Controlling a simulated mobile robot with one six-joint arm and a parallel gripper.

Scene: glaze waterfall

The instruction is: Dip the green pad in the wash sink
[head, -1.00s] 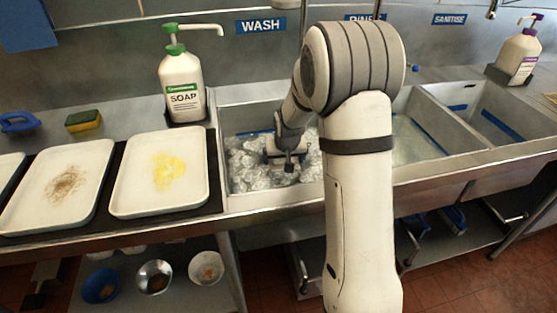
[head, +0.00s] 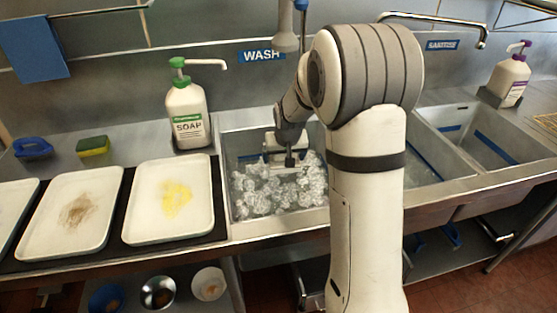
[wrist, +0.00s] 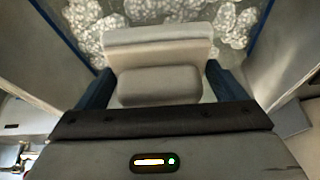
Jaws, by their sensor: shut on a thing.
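My gripper (head: 287,160) is over the wash sink (head: 275,223), towards its back. It is shut on a pale grey block-like thing (wrist: 158,85), held between its blue fingers in the wrist view. I see no green on this block; its underside is hidden, so I cannot tell whether it is the green pad's handle. White foam (head: 258,195) fills much of the wash sink, and the block is above or at the foam; the exact gap is unclear. A yellow sponge with a green face (head: 93,146) lies on the counter at the left.
A soap bottle (head: 187,115) stands left of the sink. A blue-handled brush (head: 33,148) lies at the far left. Trays with a brown smear (head: 40,240) and a yellow smear (head: 135,225) lie in front. A faucet (head: 285,25) hangs close behind my arm. More basins (head: 490,150) are to the right.

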